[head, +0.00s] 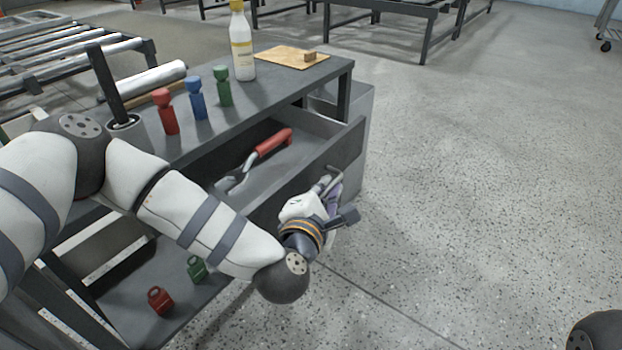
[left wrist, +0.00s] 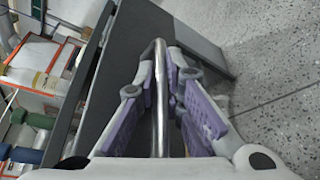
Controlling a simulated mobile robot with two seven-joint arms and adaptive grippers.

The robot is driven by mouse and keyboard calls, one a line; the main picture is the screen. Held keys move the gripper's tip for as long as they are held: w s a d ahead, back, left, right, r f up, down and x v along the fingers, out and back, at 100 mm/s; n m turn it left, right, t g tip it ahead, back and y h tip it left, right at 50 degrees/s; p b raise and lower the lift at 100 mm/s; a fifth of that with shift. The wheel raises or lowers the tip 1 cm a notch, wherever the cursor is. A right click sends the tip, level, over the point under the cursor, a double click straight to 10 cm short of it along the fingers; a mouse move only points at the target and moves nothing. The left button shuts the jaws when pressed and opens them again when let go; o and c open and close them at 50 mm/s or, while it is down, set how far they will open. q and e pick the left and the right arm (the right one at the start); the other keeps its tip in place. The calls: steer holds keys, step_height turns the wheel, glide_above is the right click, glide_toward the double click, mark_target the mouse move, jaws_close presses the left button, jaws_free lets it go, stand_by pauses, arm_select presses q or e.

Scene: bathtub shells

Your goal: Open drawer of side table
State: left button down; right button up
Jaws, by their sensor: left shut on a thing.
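The grey side table (head: 285,92) stands left of centre in the head view. Its drawer (head: 347,150) is pulled well out, and a red-handled tool (head: 268,146) lies inside. My left gripper (head: 329,190) is at the outer face of the drawer front. In the left wrist view, the metal bar handle (left wrist: 160,95) runs between the purple-padded fingers of this gripper (left wrist: 162,75), which is shut on it. The gripper hides part of the handle in the head view. My right gripper is not in view.
On the tabletop stand a white bottle (head: 242,45), red (head: 166,115), blue (head: 197,102) and green (head: 222,90) pieces, and a wooden board (head: 285,57). Red (head: 158,301) and green (head: 197,268) items sit on the lower shelf.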

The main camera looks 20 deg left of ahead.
arm_select(q)
steer(key=shift+s+d, duration=0.25)
steer(key=shift+d, duration=0.45)
steer(key=shift+s+d, duration=0.2)
steer(key=shift+d, duration=0.45)
steer(key=shift+s+d, duration=0.25)
steer(key=shift+d, duration=0.45)
steer(key=c, duration=1.7)
jaws_free()
steer(key=v, duration=1.2)
